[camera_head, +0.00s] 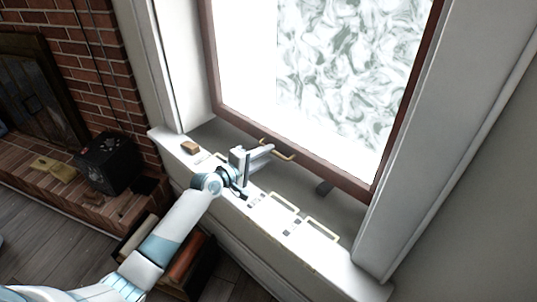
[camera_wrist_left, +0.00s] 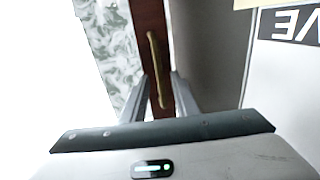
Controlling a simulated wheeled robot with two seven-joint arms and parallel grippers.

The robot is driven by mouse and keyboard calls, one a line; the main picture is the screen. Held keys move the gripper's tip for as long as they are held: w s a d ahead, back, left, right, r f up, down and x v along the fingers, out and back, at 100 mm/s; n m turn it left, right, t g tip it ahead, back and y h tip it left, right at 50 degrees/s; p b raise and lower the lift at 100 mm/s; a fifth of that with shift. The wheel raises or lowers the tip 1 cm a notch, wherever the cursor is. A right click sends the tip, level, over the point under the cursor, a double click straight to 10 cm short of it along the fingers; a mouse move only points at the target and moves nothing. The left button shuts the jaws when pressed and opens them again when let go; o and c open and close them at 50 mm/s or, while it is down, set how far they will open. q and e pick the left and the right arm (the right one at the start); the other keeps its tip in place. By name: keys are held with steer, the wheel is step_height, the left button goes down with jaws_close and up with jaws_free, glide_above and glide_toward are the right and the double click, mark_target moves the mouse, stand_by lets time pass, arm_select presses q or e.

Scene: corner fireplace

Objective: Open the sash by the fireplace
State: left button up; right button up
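The sash (camera_head: 330,176) has a reddish-brown frame around a bright, partly swirled pane. Its bottom rail is low, near the grey sill; I cannot tell if there is a gap under it. A brass bar handle (camera_head: 284,155) is on the bottom rail, and shows in the left wrist view (camera_wrist_left: 153,55). My left gripper (camera_head: 268,151) is at the handle's left part. In the left wrist view my left gripper's fingers (camera_wrist_left: 160,98) stand apart, with the rail and the handle's near end between them in the picture. Contact cannot be told. My right gripper is not in view.
The white ledge (camera_head: 330,262) below the window carries a small wooden block (camera_head: 190,148) and several pale flat frames or labels. A brick fireplace (camera_head: 108,75) with a black box (camera_head: 107,162) on its hearth is at left. Books (camera_head: 187,258) stand below the ledge.

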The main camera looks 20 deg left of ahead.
arm_select(q)
steer(key=shift+x, duration=0.85)
jaws_close()
